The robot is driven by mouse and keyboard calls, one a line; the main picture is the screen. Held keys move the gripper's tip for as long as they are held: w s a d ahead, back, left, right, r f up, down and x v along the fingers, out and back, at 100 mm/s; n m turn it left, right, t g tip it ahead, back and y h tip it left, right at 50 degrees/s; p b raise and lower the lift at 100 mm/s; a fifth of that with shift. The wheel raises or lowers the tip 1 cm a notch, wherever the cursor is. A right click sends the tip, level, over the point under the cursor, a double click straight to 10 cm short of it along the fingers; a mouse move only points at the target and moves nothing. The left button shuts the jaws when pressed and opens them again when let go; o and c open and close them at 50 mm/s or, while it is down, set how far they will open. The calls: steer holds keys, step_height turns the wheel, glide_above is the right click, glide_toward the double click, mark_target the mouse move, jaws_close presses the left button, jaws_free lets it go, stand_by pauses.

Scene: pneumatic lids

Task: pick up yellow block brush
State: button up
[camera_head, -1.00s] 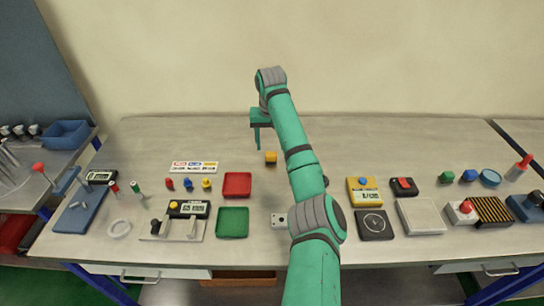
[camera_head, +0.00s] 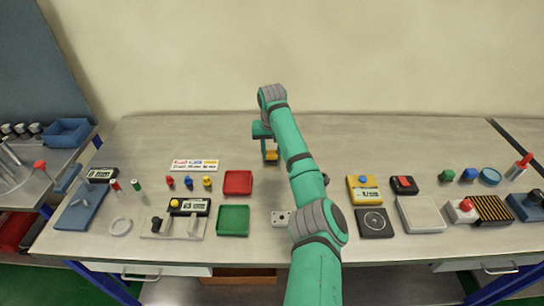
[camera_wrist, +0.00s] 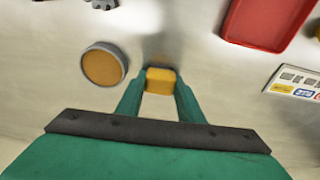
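The yellow block (camera_head: 271,155) is on the bench behind the red tray, and in the wrist view the block (camera_wrist: 160,81) sits between my fingertips. My gripper (camera_head: 270,150) points down around it. In the wrist view the two green fingers of my gripper (camera_wrist: 161,88) flank the block with no clear gap on either side, so it looks shut on the block. The block's underside is hidden, so I cannot tell whether it still touches the bench. No bristles show.
A round orange-topped disc (camera_wrist: 104,65) lies close to the block in the wrist view. The red tray (camera_head: 238,183), green tray (camera_head: 233,221) and a label strip (camera_head: 194,166) lie nearby. Several devices stand to the right. The back of the bench is clear.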

mark_target(271, 151)
steer(key=c, duration=0.4)
steer(key=shift+c, duration=0.2)
steer(key=shift+r, duration=0.1)
steer(key=shift+r, duration=1.4)
steer(key=s+d+r, duration=0.4)
steer(key=s+r, duration=0.6)
steer(key=s, duration=0.3)
steer(key=shift+s, duration=0.2)
